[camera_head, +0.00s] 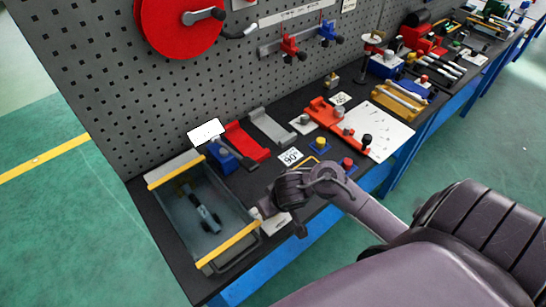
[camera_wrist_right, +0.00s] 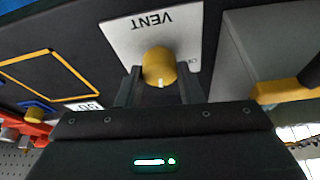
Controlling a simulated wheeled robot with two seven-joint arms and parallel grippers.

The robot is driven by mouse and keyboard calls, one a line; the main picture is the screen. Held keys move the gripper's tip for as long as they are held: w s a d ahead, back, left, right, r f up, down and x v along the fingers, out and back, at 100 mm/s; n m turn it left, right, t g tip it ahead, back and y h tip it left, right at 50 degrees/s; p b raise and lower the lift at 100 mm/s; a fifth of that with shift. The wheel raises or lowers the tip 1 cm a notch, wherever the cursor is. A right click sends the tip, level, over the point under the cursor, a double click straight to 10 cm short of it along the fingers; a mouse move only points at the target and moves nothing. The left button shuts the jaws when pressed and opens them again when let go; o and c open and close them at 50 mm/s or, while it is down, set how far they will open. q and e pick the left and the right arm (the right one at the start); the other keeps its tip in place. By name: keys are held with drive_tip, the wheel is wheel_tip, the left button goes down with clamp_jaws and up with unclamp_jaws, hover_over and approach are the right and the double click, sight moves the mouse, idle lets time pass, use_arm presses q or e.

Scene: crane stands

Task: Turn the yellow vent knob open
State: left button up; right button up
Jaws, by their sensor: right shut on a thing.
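The yellow vent knob (camera_wrist_right: 158,66) sits on a white plate (camera_wrist_right: 150,32) lettered VENT, upside down in the right wrist view. My right gripper (camera_wrist_right: 160,86) is shut on the knob, one finger at each side. A small white mark shows on the knob's side nearest the gripper. In the head view, my right arm reaches in from the right and covers the knob; part of the white plate (camera_head: 277,224) shows beside it at the bench's front edge. My left gripper is not in view.
A grey bin (camera_head: 190,240) with yellow-edged ends stands left of the plate. A red holder (camera_head: 247,142), a yellow knob on a blue base (camera_head: 320,144) and a red clamp (camera_head: 337,120) are farther back. A pegboard (camera_head: 110,80) rises behind the bench.

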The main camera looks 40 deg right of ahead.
drive_tip(key=shift+d+r+n+y+p, duration=0.15)
drive_tip(key=shift+n+y+p, duration=0.25)
drive_tip(key=shift+n+p, duration=0.65)
drive_tip(key=n+y+p, duration=0.1)
drive_tip(key=n+p, duration=0.2)
drive_tip(key=shift+r+g, duration=0.1)
drive_tip(key=shift+g, duration=0.2)
drive_tip(key=n+y+p, duration=0.1)
drive_tip(key=n, duration=0.1)
drive_tip(key=shift+w+d+n+p, duration=0.1)
drive_tip(key=shift+n+p, duration=0.25)
drive_tip(key=shift+f+n+g+y+p, duration=0.2)
drive_tip(key=shift+n+g+y+p, duration=0.25)
drive_tip(key=shift+n, duration=0.95)
drive_tip(key=o, duration=1)
drive_tip(key=v, duration=0.7)
drive_tip(key=shift+r+b, duration=0.35)
